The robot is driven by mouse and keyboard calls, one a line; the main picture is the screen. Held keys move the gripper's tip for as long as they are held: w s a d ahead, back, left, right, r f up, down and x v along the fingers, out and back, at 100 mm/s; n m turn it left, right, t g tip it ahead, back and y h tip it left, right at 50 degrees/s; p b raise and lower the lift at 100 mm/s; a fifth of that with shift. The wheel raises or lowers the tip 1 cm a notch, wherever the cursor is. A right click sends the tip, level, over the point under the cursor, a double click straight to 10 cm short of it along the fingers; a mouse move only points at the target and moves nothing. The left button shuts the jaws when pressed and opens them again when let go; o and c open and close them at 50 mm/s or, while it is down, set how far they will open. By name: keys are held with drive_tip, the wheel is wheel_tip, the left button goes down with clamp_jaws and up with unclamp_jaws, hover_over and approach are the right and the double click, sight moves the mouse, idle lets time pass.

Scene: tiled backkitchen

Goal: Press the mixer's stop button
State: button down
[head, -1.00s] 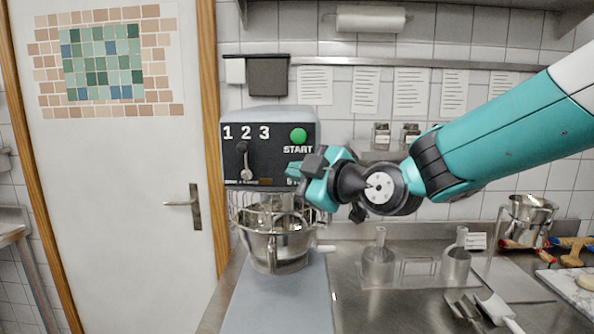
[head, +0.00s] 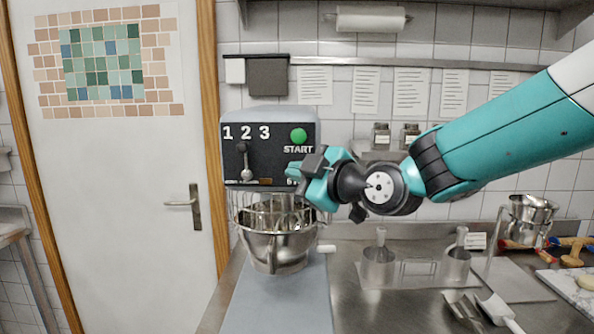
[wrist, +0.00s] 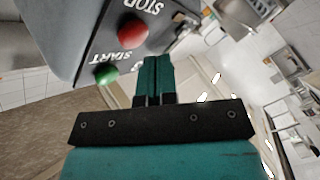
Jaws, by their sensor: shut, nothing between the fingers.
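The mixer (head: 270,115) stands against the tiled wall, with a dark front panel, a 1-2-3 speed lever and a green START button (head: 298,136). The red stop button (wrist: 132,33) and its STOP label show in the wrist view, with the green button (wrist: 106,75) below left of it. In the head view my gripper hides the stop button. My gripper (head: 296,172) is shut and empty in front of the lower right of the panel. In the wrist view its fingertips (wrist: 155,59) appear just right of and below the red button. Contact cannot be told.
The mixer bowl (head: 275,250) with its wire guard (head: 250,212) sits just below my gripper. Metal containers (head: 378,265) and scoops (head: 495,308) are on the steel counter at right. A door (head: 115,200) is at left.

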drive_tip(key=shift+w, duration=0.1)
drive_tip(key=shift+w+b, duration=0.35)
drive_tip(key=shift+b, duration=0.05)
drive_tip(key=shift+w+b, duration=0.3)
drive_tip(key=shift+w, duration=0.1)
idle(0.6)
drive_tip(key=shift+s, duration=0.1)
drive_tip(key=shift+s+b, duration=0.65)
drive_tip(key=shift+s, duration=0.1)
drive_tip(key=shift+s+a+b, duration=0.1)
drive_tip(key=shift+s+b, duration=1.15)
drive_tip(key=shift+s, duration=1.25)
